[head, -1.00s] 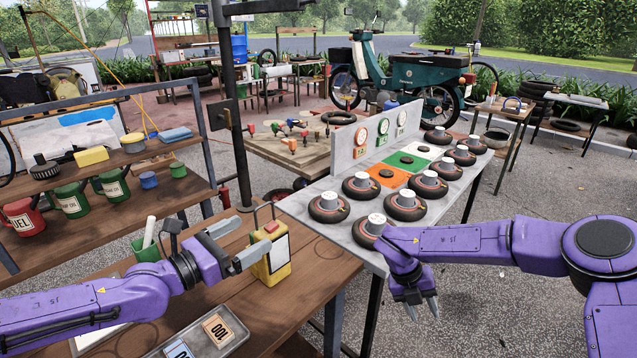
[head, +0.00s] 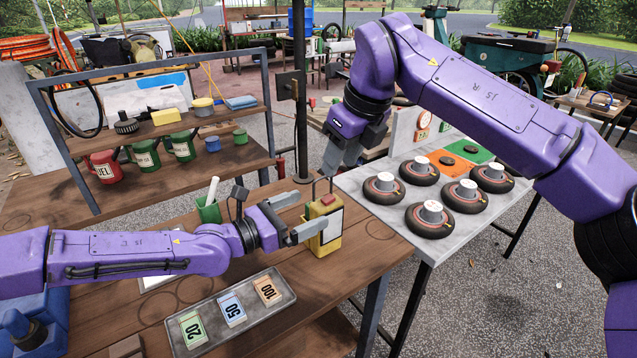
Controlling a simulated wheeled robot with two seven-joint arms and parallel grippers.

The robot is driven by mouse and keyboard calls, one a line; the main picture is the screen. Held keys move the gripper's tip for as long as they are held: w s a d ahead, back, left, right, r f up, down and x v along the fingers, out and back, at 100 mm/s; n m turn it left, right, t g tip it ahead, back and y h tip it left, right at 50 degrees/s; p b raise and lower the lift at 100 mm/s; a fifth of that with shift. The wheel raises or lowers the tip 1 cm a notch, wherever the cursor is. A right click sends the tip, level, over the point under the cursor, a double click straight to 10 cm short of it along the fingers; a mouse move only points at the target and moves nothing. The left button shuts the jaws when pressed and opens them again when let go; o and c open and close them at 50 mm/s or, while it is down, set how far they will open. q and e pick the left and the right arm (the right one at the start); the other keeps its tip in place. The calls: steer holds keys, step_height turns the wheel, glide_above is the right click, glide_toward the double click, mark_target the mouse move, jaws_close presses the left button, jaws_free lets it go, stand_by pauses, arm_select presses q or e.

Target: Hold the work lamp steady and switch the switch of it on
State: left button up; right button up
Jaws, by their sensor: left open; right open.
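The work lamp (head: 323,241) is a yellow box with a pale front panel, a thin handle and a red switch (head: 327,200) on top. It stands upright near the right edge of the wooden bench. My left gripper (head: 312,212) is open at the lamp's left side. Its near finger reaches across the front of the lamp and its far finger is behind; I cannot tell whether they touch it. My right gripper (head: 341,168) is open, points down and hangs above the lamp, with its fingertips apart from the switch.
A tray (head: 205,318) with number cards lies on the bench (head: 225,265) in front. A green cup (head: 208,211) stands left of the lamp. A grey table (head: 384,222) with several round black-and-white pieces is at the right.

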arm_select(q)
step_height(320, 180, down, 7)
steer(key=shift+a+f, duration=0.1)
steer(key=shift+f, duration=0.1)
steer(key=x, duration=0.7)
steer(key=shift+w+r, duration=0.2)
steer(key=shift+r, duration=0.05)
